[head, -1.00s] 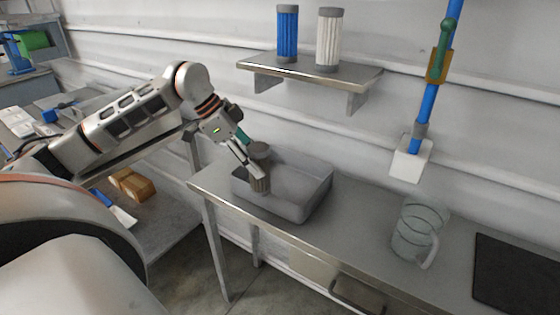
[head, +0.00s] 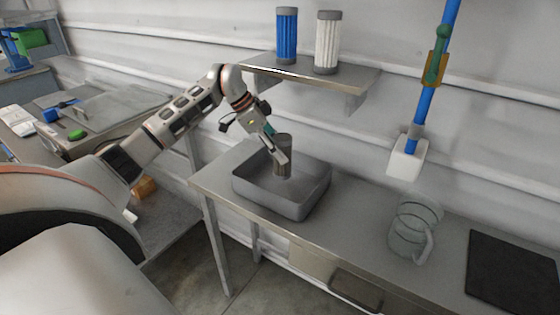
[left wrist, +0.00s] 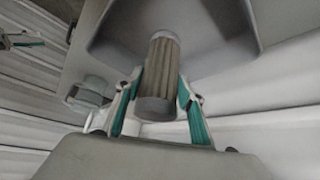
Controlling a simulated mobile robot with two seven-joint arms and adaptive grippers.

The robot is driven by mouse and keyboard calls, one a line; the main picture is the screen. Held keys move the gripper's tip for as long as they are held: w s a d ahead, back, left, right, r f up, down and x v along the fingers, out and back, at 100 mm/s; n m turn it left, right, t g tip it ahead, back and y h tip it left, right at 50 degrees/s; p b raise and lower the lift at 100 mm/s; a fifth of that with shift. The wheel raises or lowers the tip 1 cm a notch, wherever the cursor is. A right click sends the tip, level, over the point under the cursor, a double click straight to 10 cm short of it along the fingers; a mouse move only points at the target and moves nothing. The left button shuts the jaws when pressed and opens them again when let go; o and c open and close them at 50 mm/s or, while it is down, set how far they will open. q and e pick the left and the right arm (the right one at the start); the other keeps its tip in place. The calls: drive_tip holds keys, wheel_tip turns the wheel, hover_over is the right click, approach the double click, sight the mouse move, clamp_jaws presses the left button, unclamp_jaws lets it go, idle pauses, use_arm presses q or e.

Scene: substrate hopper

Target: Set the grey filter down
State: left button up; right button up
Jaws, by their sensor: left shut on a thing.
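The grey filter (head: 283,157), a pleated brownish-grey cylinder with grey end caps, stands about upright over the grey tray (head: 300,206). My left gripper (head: 281,158) is shut on its side. In the left wrist view the filter (left wrist: 160,75) sits between the two teal-lined fingers (left wrist: 157,100), with the tray (left wrist: 105,52) behind it. The filter's lower end shows against the tray's inside; I cannot tell whether it touches the floor of the tray.
A blue filter (head: 286,36) and a white filter (head: 327,42) stand on the wall shelf (head: 310,78). Bench between tray and jug is clear.

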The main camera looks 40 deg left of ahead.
use_arm(q)
wheel_tip(320, 180, down, 4)
drive_tip(key=shift+f, duration=0.1)
drive_tip(key=shift+w+f, duration=0.1)
drive_tip(key=shift+w, duration=0.15)
drive_tip(key=o, duration=1.2)
drive_tip(key=shift+f, duration=0.15)
drive_tip(key=shift+o, duration=0.2)
drive_tip(key=v, duration=1.2)
